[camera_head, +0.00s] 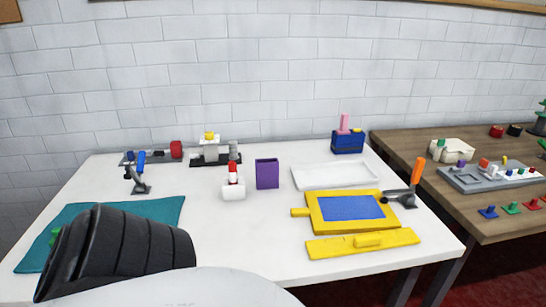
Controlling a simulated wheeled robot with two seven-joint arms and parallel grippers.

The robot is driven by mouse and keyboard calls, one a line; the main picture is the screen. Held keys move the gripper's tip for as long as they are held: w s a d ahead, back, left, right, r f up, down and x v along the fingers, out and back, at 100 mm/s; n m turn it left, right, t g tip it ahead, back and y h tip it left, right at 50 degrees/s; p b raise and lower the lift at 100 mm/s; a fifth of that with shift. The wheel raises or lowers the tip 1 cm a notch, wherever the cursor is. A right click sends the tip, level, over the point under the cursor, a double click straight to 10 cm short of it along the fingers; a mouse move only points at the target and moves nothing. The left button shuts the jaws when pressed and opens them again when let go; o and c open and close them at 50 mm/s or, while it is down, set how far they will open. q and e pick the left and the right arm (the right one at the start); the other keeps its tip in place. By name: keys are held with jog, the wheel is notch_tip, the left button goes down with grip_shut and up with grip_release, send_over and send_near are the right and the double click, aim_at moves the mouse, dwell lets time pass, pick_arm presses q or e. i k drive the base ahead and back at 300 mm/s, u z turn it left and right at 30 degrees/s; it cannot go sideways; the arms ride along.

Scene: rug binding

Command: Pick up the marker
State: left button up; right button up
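I cannot clearly identify a marker in the head view. A small upright red and white object (233,176) stands mid-table. A pink stick-like piece (344,123) stands up from a dark blue block (347,143) at the back right. I cannot tell whether either is the marker. Neither gripper shows; only a black ribbed part, apparently of my arm, is at the lower left. It covers part of a teal cloth (154,211) and most of a small green thing (56,235).
The white table (250,233) also holds a purple box (267,174), a white tray (335,176), a yellow frame with a blue panel (312,213), a yellow bar (335,247) and an orange-handled tool (417,172). A wooden table (410,148) stands right. The table's front middle is clear.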

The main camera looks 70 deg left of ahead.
aim_at(232, 166)
jog(key=z, duration=0.05)
jog(key=i, duration=0.9)
jog(key=u, duration=3.1)
jog(key=i, duration=0.5)
jog(key=u, duration=0.1)
jog(key=k, duration=0.4)
jog(key=z, duration=0.55)
jog(key=i, duration=0.3)
jog(key=z, duration=0.6)
